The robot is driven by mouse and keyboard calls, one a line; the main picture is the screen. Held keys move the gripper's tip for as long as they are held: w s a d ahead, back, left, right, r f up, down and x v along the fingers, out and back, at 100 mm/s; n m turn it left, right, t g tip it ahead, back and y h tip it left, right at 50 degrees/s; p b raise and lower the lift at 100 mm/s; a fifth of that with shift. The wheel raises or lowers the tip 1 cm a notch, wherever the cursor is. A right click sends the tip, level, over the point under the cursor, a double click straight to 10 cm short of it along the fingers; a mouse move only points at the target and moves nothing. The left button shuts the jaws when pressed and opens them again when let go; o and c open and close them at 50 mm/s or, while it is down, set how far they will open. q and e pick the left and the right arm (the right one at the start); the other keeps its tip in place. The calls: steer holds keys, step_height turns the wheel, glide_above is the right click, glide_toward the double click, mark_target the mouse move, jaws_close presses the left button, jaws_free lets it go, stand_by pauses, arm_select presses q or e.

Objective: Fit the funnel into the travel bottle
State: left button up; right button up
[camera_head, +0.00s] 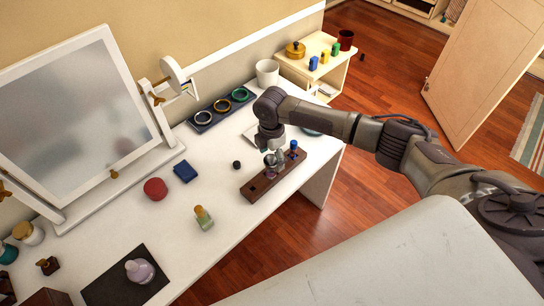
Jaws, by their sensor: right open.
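A brown wooden rack (258,190) with square holes lies on the white table near its right front edge. My right gripper (272,168) is open and points down, close over the middle of the rack. A small clear, purplish piece shows at its fingertips, seated in or standing on the rack; I cannot tell whether this is the travel bottle or the funnel, as the fingers partly cover it. A small blue-topped bottle (293,149) stands at the rack's far right end. I cannot pick out the funnel for certain. My left gripper is out of view.
A small dark cap (236,165), a blue box (185,172), a red round tin (155,188) and a pale green bottle (204,218) stand left of the rack. A mirror (80,110), a bracelet tray (200,119) and a white cup (267,73) line the back.

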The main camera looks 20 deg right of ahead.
mark_target(272, 160)
step_height(272, 160, up, 11)
steer(key=shift+r, duration=0.2)
stand_by(0.6)
